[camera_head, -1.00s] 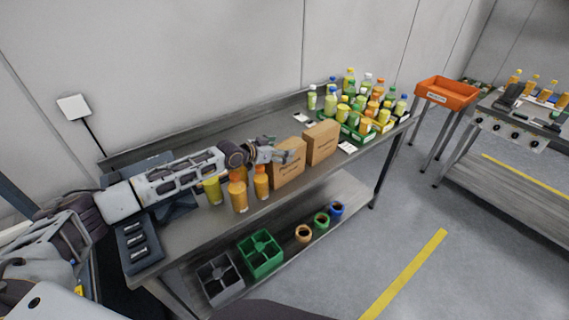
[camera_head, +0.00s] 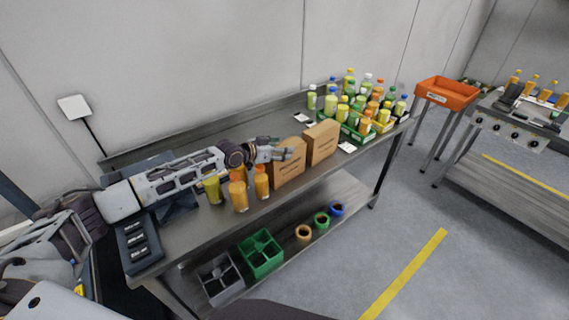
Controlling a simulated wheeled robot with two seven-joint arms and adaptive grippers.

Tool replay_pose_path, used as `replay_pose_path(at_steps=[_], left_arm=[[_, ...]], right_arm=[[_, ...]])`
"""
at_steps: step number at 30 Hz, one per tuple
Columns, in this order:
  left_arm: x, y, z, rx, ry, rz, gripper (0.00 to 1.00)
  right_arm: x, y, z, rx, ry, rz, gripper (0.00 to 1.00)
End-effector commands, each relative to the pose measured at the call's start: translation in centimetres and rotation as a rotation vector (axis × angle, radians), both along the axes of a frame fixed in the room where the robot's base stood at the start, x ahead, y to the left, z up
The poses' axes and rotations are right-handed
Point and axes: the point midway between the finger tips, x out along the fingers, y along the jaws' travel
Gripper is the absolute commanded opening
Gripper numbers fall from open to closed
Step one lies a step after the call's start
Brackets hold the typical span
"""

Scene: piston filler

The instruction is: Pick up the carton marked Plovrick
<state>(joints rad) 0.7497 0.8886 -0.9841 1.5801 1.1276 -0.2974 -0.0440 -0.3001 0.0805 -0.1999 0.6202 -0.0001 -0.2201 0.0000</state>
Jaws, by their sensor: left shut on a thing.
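Two brown cardboard cartons stand side by side near the middle of the table. Their printing is too small to read, so I cannot tell which is marked Plovrick. My left gripper (camera_head: 284,152) reaches in from the left and is shut on the left carton (camera_head: 288,174) near its top. Part of that carton's upper left is hidden behind the fingers. I cannot tell whether its bottom touches the table. The right carton (camera_head: 322,144) stands close beside it, free of the gripper. My right gripper is not in view.
Orange bottles (camera_head: 239,195) and a yellow-green one (camera_head: 212,190) stand under and beside my left forearm. A green crate of bottles (camera_head: 357,135) is at the table's right end. Empty divided crates (camera_head: 261,254) sit on the lower shelf. An orange bin (camera_head: 447,93) stands farther right.

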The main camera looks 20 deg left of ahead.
Motion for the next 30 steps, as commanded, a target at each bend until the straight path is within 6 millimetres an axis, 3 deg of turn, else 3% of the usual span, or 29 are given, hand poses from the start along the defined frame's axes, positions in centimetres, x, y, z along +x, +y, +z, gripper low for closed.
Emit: replay_pose_path(at_steps=[3,17,30], left_arm=[[-0.2,0.0,-0.6,0.003,0.009,-0.001,0.0],[-0.1,-0.1,0.3,0.001,0.006,-0.001,0.0],[0.0,0.0,5.7,-0.001,-0.004,0.0,0.0]], right_arm=[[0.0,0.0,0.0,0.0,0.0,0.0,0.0],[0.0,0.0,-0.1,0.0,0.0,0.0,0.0],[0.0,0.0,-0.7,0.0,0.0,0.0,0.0]])
